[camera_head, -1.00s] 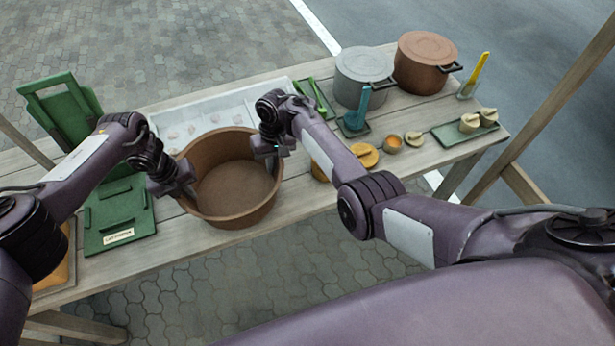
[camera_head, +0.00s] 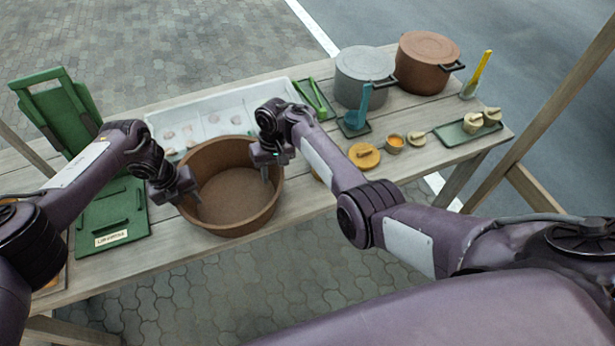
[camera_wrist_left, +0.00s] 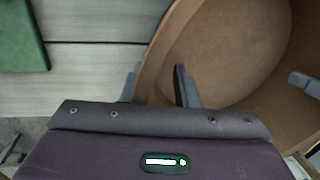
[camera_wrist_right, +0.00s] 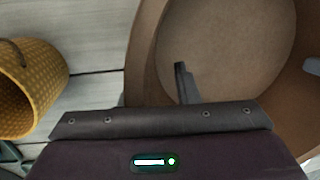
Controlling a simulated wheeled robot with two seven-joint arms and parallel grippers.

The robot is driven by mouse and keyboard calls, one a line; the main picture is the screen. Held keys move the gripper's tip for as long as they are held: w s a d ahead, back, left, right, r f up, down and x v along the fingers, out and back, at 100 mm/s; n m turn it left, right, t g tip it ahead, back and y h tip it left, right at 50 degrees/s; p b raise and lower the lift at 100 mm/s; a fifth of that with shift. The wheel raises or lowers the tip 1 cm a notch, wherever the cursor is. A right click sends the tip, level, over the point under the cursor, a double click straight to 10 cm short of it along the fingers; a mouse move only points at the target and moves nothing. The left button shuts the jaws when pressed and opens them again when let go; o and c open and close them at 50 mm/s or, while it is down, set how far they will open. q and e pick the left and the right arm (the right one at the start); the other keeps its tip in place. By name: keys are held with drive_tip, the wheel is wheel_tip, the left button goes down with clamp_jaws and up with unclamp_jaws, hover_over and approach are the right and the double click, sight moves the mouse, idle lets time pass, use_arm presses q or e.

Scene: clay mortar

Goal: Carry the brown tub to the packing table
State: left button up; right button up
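The brown tub (camera_head: 228,222) is a wide, round, empty open vessel at the front edge of the wooden table (camera_head: 300,203). My left gripper (camera_head: 187,196) is at its left rim. In the left wrist view one finger is inside the wall and one outside, and the gripper (camera_wrist_left: 158,88) looks shut on the wall. My right gripper (camera_head: 268,166) is at the opposite rim, also astride the wall in the right wrist view (camera_wrist_right: 152,92), and looks shut on it. I cannot tell whether the tub's base touches the table. No second table is clearly identifiable.
A white tray (camera_head: 285,88) lies behind the tub. A green board (camera_head: 118,212) lies at left, beside an upright green rack (camera_head: 58,112). A grey pot (camera_head: 358,72), a brown lidded pot (camera_head: 428,64) and small dishes stand at right. A yellow dotted container (camera_wrist_right: 30,85) is near my right gripper.

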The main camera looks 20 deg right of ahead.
drive_tip(key=shift+d, duration=0.1)
drive_tip(key=shift+w+r, duration=0.1)
drive_tip(key=shift+r, duration=0.1)
use_arm(q)
wheel_tip(320, 180, up, 12)
drive_tip(key=a, duration=0.2)
use_arm(e)
drive_tip(key=shift+w+d+r, duration=0.1)
drive_tip(key=shift+d+r, duration=0.05)
drive_tip(key=shift+r, duration=1)
drive_tip(key=shift+w+d+r, duration=0.15)
drive_tip(key=shift+r, duration=1.05)
drive_tip(key=shift+w+d+r, duration=0.1)
drive_tip(key=shift+d+r, duration=0.05)
drive_tip(key=shift+r, duration=1)
use_arm(q)
drive_tip(key=shift+f, duration=0.1)
